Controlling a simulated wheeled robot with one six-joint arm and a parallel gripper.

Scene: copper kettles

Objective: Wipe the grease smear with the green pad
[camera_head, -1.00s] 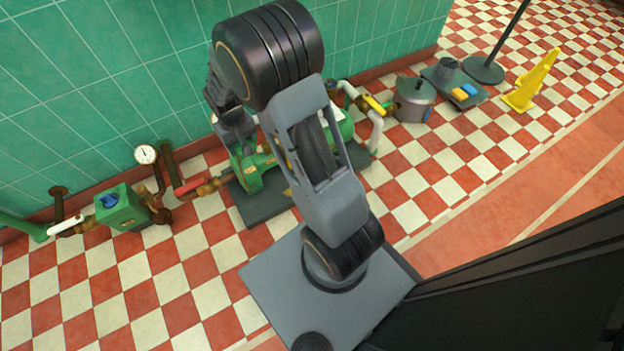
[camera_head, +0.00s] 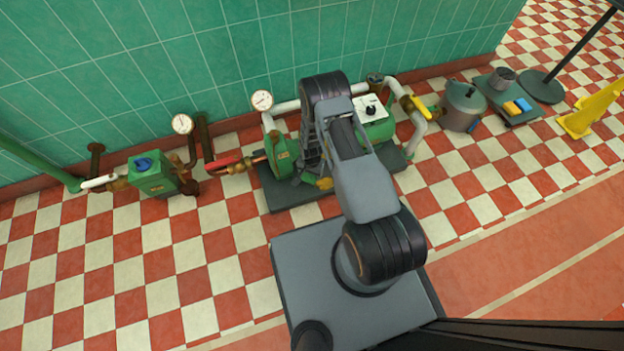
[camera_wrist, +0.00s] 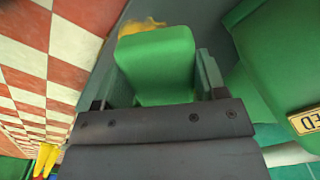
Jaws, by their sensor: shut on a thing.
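In the wrist view the green pad (camera_wrist: 155,58) is a block held between the two fingers of my gripper (camera_wrist: 155,85), which is shut on it. The yellow-brown grease smear (camera_wrist: 142,26) shows just beyond the pad's far edge, on the grey plinth (camera_wrist: 204,22). The pad hides part of what lies beneath it, and I cannot tell whether it touches the smear. In the head view a yellow patch that looks like the smear (camera_head: 325,183) shows beside my arm, on the pump's plinth (camera_head: 283,192).
The green pump (camera_head: 282,153) stands close on the right in the wrist view. Pipes and gauges (camera_head: 262,100) run along the tiled wall. A metal pot (camera_head: 462,108), a tray (camera_head: 530,115) with yellow and blue blocks, and a yellow sign (camera_head: 590,112) stand right. The checkered floor in front is clear.

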